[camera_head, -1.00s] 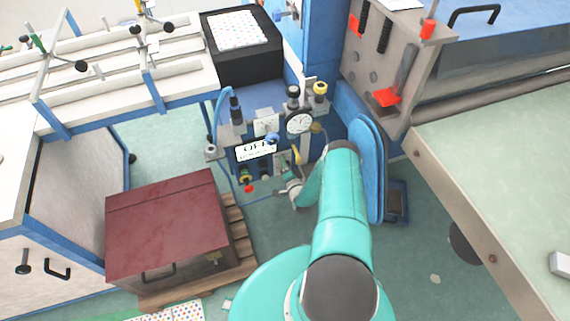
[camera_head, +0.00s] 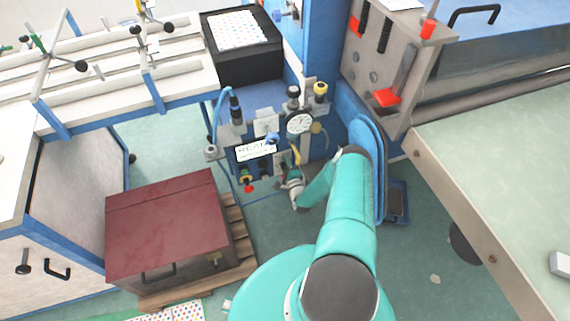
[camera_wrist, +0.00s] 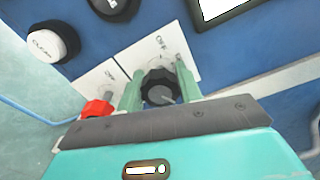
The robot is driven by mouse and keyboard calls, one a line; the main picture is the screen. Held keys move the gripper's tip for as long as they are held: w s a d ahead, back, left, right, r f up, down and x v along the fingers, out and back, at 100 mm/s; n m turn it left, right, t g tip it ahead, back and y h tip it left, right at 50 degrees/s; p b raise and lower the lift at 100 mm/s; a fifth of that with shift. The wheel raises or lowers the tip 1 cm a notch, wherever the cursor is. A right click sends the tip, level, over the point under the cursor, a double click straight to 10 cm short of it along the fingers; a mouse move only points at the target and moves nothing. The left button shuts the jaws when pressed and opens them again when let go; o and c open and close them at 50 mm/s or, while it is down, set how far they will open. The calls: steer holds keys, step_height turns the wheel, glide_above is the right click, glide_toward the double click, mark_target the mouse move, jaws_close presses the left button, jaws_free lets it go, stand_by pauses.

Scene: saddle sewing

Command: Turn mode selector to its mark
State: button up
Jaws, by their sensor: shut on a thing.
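The mode selector is a black round knob (camera_wrist: 160,88) in front of a white label plate (camera_wrist: 150,58) in the wrist view. The plate carries small dark lettering, partly readable as OFF. My gripper (camera_wrist: 159,76) has one green finger on each side of the knob and is shut on it. The fingers hide parts of the plate, and I cannot tell exactly where the knob points. In the head view my gripper (camera_head: 292,178) is at the blue panel's lower right, and the knob is hidden. The panel display (camera_head: 256,150) appears to read READY.
A red knob (camera_wrist: 97,108) sits just left of the fingers. A black knob with a white cap (camera_wrist: 48,43) is farther left. A round gauge (camera_head: 299,123) is above the gripper. A maroon box (camera_head: 165,228) stands left on a pallet.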

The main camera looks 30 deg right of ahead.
stand_by(0.4)
steer(key=o, duration=1)
steer(key=shift+s, duration=0.1)
steer(key=v, duration=1.3)
steer(key=shift+s, duration=0.3)
